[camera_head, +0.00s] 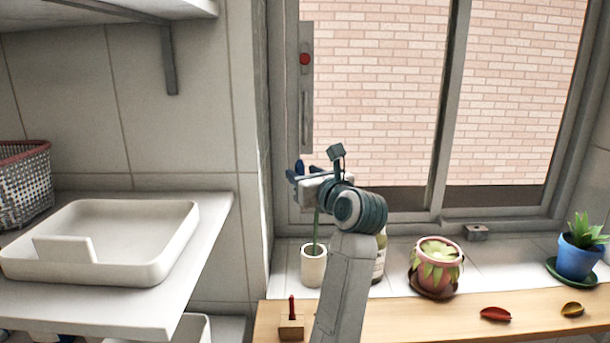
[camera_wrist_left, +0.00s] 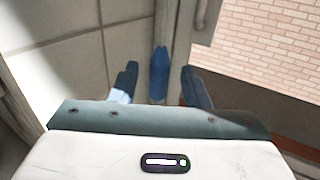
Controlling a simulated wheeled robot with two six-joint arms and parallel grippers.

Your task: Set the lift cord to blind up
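My left gripper (camera_head: 294,172) is at the left side of the window, in front of the lower left frame. In the left wrist view its two dark blue fingers (camera_wrist_left: 161,88) are spread open. A blue tapered piece (camera_wrist_left: 159,75) stands upright between them, with gaps on both sides. It may be the lift cord's pull, but I cannot tell. No cord line or blind shows clearly. A grey plate with a red round knob (camera_head: 305,59) is on the left window frame, above the gripper. My right gripper is not in view.
A white cup with a stem (camera_head: 313,266) and a bottle (camera_head: 379,262) stand on the sill by my forearm. A pink plant pot (camera_head: 437,264) and a blue plant pot (camera_head: 578,256) stand right. A white basin (camera_head: 120,220) is on the left counter.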

